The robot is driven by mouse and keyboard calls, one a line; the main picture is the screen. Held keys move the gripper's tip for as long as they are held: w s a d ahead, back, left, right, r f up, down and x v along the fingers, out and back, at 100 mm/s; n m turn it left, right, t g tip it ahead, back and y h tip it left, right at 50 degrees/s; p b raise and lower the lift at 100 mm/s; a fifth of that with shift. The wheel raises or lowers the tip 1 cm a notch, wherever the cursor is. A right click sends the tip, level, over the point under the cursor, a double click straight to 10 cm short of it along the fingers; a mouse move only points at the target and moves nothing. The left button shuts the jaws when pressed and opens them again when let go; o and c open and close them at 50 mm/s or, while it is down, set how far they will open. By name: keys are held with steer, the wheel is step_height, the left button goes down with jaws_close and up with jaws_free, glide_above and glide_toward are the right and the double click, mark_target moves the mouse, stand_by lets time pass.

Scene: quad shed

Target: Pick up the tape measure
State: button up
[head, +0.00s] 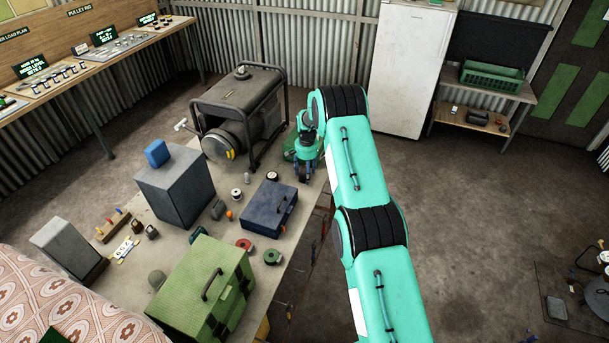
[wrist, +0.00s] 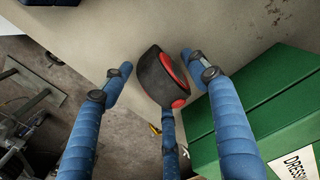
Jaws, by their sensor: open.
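The tape measure (wrist: 158,80), black with red sides, lies on the table top near its edge in the wrist view. My gripper (wrist: 155,63) is open around it, with one blue finger to its left and one to its right. A third blue finger shows just below it, partly behind it. I cannot tell whether any finger touches it. In the head view my gripper (head: 305,174) is low over the far right end of the table, and I cannot make out the tape measure there.
A green box (wrist: 262,105) marked "DRESSING" stands close on the right in the wrist view. In the head view a generator (head: 240,100) stands behind left of my gripper, and a dark blue case (head: 270,208) nearer. Open floor (head: 460,220) lies right of the table.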

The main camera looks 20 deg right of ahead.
steer(key=shift+c, duration=0.3)
steer(key=c, duration=1.4)
steer(key=shift+c, duration=0.2)
steer(key=shift+r, duration=0.15)
steer(key=shift+r, duration=0.65)
step_height(320, 180, up, 2)
steer(key=s+a, duration=0.1)
steer(key=s, duration=0.4)
steer(key=s+a+r, duration=0.1)
steer(key=s, duration=0.4)
steer(key=s+a, duration=0.2)
steer(key=s, duration=0.3)
steer(key=shift+s+r, duration=0.2)
steer(key=shift+s, duration=0.05)
